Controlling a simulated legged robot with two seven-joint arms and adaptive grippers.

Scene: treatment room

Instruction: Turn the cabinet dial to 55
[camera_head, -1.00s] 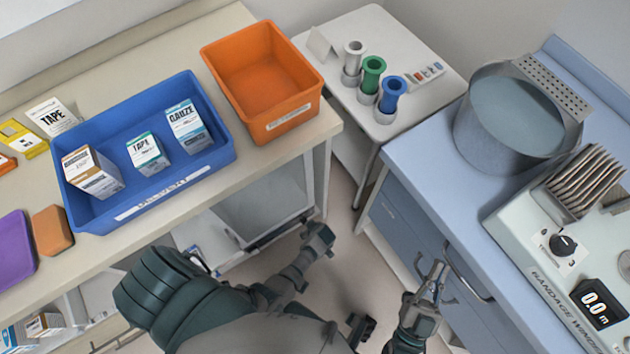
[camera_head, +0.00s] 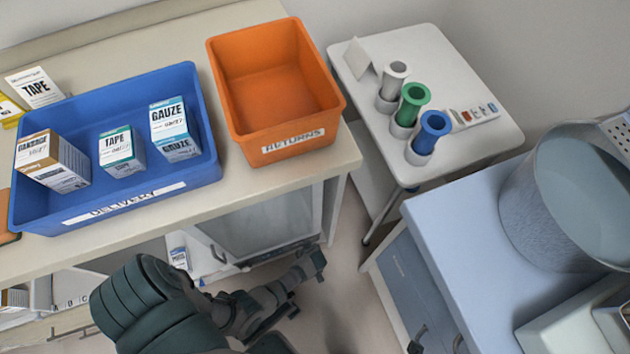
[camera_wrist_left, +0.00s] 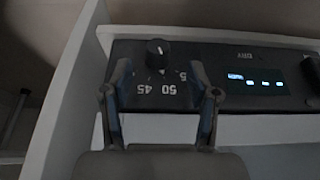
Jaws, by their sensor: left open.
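The cabinet dial (camera_wrist_left: 157,54) is a black knob on a dark panel in the left wrist view. White numbers 45, 50 and a partly covered one starting with 5 show upside down below it. The dial's exact setting cannot be read. My left gripper (camera_wrist_left: 160,78) is open, one finger on each side of the dial and the numbers. Whether a finger touches the knob cannot be told. In the head view my left arm (camera_head: 160,305) reaches low in front of the counter, near a glass-doored cabinet (camera_head: 262,222). The dial is hidden there. My right gripper is out of view.
A lit blue display (camera_wrist_left: 255,82) sits right of the dial. Above the cabinet, the counter (camera_head: 120,218) carries a blue delivery tray (camera_head: 130,205) with boxes and an orange returns bin (camera_head: 270,85). A white side table (camera_head: 450,75) and a blue cabinet (camera_head: 455,220) stand right.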

